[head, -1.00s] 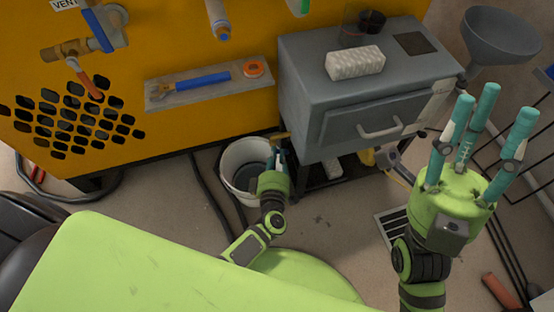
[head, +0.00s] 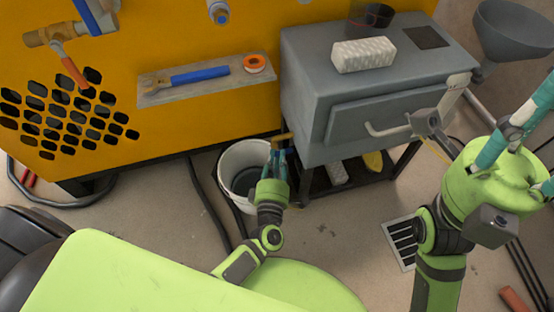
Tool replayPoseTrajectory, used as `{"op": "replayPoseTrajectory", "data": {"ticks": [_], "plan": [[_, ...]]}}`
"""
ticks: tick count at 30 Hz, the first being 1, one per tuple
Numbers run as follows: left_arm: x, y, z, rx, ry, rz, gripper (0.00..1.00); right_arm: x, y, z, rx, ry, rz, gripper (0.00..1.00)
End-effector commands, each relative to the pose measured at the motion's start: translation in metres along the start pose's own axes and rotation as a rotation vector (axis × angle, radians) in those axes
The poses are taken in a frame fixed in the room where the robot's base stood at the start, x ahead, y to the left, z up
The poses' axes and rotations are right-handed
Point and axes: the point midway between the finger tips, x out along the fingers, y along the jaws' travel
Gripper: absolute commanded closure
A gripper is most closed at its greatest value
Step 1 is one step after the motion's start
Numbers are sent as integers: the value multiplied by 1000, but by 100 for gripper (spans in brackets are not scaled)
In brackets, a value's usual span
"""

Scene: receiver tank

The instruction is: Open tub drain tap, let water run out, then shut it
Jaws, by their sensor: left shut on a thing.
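A brass tap (head: 284,136) juts out low at the left edge of the grey cabinet, above a white bucket (head: 228,161). My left gripper (head: 277,153) is at the tap, over the bucket's right rim. Its fingers are closed on the tap, though they hide most of its handle, so I cannot tell which way the handle is turned. No running water shows, and the bucket's inside is dark. My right gripper (head: 520,130) is raised at the right edge with its teal fingers spread, partly out of the picture. It holds nothing I can see.
The grey cabinet (head: 310,92) carries a white block (head: 364,54) and a dark cup (head: 372,17). A second valve with an orange handle (head: 75,70) is on the yellow panel. A shelf with a wrench (head: 190,78) hangs there. Dark hoses (head: 207,200) run beside the bucket.

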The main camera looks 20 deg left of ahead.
Motion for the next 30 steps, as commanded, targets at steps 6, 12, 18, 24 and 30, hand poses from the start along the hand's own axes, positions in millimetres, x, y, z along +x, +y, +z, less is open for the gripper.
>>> {"op": "replayPoseTrajectory", "data": {"ticks": [6, 12, 18, 24, 30], "plan": [[0, 0, -2, -2, 3, -1, 100, 0, 0, 0, 0, 0, 0, 59], [0, 0, -2, -1, 3, -1, 59, 0, 0, 0, 0, 0, 0, 59], [0, 0, -1, -1, 2, 0, 59, 0, 0, 0, 0, 0, 0, 59], [0, 4, 0, 36, 2, -16, 59, 10, 1, -2, 0, 1, 1, 59], [1, 11, 1, 202, 1, -88, 59, 42, 2, -4, 0, 1, 0, 59]]}}
